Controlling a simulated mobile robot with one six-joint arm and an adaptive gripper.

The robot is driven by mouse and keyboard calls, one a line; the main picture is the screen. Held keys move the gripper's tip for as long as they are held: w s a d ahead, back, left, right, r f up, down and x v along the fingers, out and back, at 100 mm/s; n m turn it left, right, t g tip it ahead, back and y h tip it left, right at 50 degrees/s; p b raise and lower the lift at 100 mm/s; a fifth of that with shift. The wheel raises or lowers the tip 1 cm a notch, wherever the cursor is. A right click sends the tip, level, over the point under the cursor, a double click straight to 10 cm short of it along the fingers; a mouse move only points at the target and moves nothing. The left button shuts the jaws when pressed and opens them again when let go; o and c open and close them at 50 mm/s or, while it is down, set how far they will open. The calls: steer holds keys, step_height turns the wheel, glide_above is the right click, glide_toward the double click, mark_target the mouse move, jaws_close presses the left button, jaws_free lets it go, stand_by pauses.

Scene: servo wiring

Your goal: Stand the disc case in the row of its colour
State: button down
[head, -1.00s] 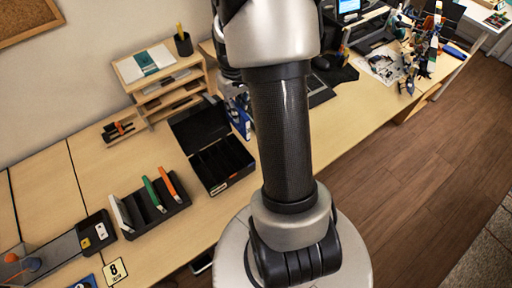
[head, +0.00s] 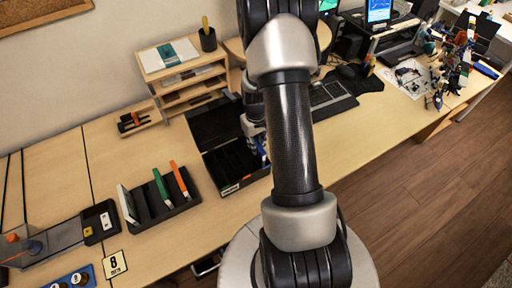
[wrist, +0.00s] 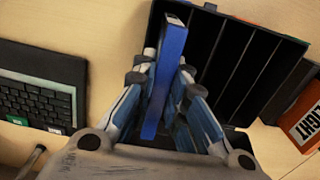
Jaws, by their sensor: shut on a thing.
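The blue disc case (wrist: 165,80) is upright between the fingers of my gripper (wrist: 164,85) in the wrist view, its narrow edge towards the camera. My gripper is shut on it. Behind it is an open black box (wrist: 230,58) with several long slots parted by thin dividers; the slots in sight look empty. I cannot tell whether the case touches the box. In the head view the box (head: 238,180) stands open on the desk, and my arm hides most of my gripper and the case.
A black rack (head: 170,208) left of the box holds a white case (head: 128,204), a green case (head: 161,188) and an orange case (head: 180,180). A wooden shelf (head: 190,85) stands behind. A keyboard (wrist: 35,100) and an orange lettered thing (wrist: 302,122) flank the box.

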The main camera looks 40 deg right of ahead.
steer(key=shift+f, duration=0.9)
steer(key=shift+r, duration=0.1)
steer(key=c, duration=2.1)
jaws_free()
steer(key=shift+f, duration=0.2)
steer(key=o, duration=0.5)
